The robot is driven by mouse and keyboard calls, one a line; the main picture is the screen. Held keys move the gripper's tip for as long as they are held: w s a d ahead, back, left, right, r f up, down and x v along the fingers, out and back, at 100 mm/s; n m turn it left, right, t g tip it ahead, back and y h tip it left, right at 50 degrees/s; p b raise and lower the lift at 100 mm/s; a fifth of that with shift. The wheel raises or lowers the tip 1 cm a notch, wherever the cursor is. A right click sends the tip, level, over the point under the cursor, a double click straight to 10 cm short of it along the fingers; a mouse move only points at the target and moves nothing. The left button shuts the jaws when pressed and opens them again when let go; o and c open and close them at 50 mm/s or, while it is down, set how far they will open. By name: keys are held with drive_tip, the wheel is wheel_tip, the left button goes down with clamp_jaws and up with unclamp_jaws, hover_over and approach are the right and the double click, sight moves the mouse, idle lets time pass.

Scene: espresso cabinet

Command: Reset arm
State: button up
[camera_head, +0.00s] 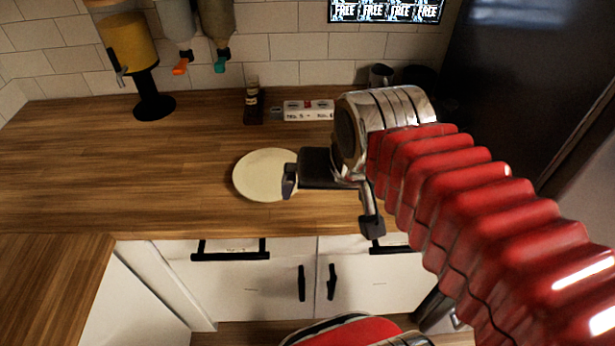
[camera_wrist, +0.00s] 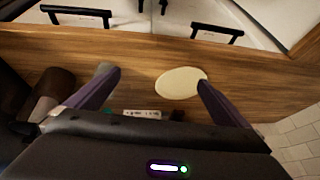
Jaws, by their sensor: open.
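My gripper (camera_head: 331,202) is open and empty at the end of my red-sleeved arm, over the front part of the wooden counter. One finger shows in front of a round cream plate (camera_head: 262,176), and the other is lower, near the counter's front edge. In the wrist view my gripper (camera_wrist: 160,80) has its two fingers spread wide apart. The plate (camera_wrist: 180,84) shows there too, beside the right finger. Nothing is between the fingers in a grip.
The wooden counter (camera_head: 100,170) is mostly clear on the left. A yellow dispenser (camera_head: 130,45), a small dark bottle (camera_head: 252,100) and a white lettered block (camera_head: 308,111) stand at the back. White drawers and cupboards with black handles (camera_head: 230,250) are below. A dark tall panel (camera_head: 510,80) is at right.

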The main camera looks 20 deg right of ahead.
drive_tip(key=s+a+f+n, duration=0.1)
drive_tip(key=a+f+n, duration=0.1)
drive_tip(key=n, duration=0.1)
drive_tip(key=shift+s+n, duration=0.3)
drive_tip(key=shift+s, duration=0.1)
